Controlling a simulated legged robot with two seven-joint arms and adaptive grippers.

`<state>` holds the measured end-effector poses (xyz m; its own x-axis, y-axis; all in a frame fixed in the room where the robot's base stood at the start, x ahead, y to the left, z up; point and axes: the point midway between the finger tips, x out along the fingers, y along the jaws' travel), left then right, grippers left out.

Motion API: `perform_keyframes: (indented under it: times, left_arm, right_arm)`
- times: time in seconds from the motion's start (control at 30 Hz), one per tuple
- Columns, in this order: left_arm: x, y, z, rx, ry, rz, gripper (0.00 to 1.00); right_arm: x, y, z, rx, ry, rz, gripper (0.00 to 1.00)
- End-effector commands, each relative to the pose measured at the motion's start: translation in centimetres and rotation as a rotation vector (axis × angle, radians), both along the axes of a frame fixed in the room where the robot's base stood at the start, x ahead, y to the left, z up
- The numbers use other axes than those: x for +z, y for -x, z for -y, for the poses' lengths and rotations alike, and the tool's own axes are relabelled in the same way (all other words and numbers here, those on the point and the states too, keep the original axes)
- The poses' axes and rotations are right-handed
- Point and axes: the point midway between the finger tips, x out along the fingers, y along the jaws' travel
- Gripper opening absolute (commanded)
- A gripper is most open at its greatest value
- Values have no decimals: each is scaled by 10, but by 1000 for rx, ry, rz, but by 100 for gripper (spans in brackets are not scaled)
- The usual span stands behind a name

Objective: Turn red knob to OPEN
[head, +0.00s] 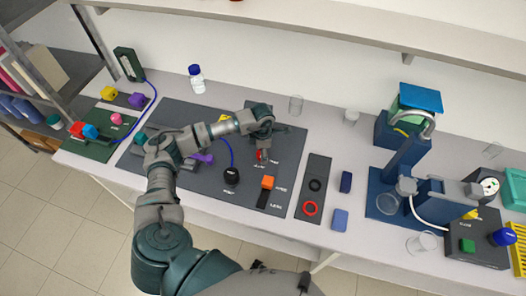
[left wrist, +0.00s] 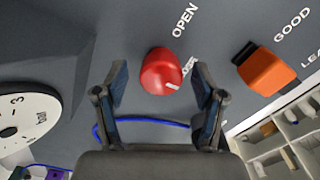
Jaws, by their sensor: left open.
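The red knob (left wrist: 162,72) stands on a dark grey panel, with the printed word OPEN (left wrist: 184,20) at its upper right in the left wrist view. A white mark on the knob points to the lower right, near a second label that is partly hidden. My left gripper (left wrist: 160,95) is open, with one finger on each side of the knob's near part; I cannot tell whether they touch it. In the head view the knob (head: 260,156) shows just below my left gripper (head: 262,147). My right gripper is not in view.
An orange switch (left wrist: 268,70) sits right of the knob, by the labels GOOD and LEA. A white dial gauge (left wrist: 22,122) stands at the left. A blue cable (left wrist: 140,119) runs behind the fingers. In the head view a black knob (head: 231,175) is left of the orange switch (head: 268,182).

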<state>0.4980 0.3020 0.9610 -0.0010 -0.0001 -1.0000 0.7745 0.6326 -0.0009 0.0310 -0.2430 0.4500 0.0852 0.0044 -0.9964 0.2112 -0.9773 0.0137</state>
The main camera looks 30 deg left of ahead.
Motion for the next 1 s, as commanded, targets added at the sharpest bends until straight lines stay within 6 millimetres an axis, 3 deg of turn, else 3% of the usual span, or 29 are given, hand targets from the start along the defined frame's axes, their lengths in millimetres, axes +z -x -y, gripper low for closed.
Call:
perform_keyframes:
  times: [0.27, 0.5, 1.0]
  left_arm:
    - [0, 0, 3, 0, -2, 1, 67]
    - [1, 0, 5, 0, -3, 2, 10]
    - [0, -1, 2, 54, 0, 3, 10]
  right_arm:
    - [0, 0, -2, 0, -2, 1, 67]
    - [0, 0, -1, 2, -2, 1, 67]
    - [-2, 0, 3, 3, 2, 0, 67]
